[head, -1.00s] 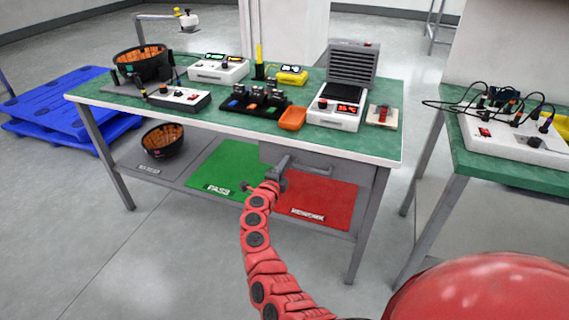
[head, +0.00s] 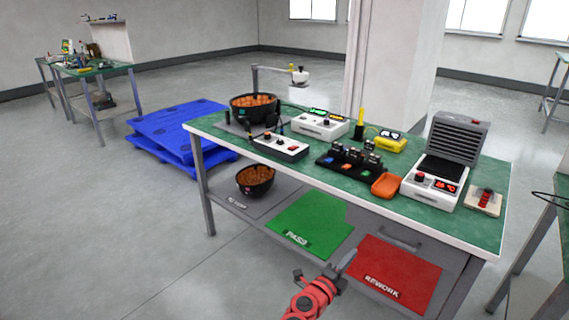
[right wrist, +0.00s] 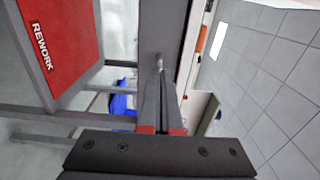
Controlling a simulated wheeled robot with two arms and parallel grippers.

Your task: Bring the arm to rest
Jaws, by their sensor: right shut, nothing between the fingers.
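My right arm is red, and its grey gripper (head: 346,262) shows at the bottom of the head view, in front of the workbench. In the right wrist view the gripper's fingers (right wrist: 161,68) are together, with nothing between them. The gripper appears near the bench's lower shelf, between the green PASS mat (head: 311,226) and the red REWORK mat (head: 398,272) in the picture. I cannot tell its exact distance from the bench. My left gripper is in neither view.
The green-topped workbench (head: 330,183) carries a black bowl (head: 254,107), white boxes, an orange tray (head: 386,185) and a device with a raised grey lid (head: 456,140). Another black bowl (head: 255,180) is on the shelf. Blue pallets (head: 178,130) lie behind left. Floor at the left front is clear.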

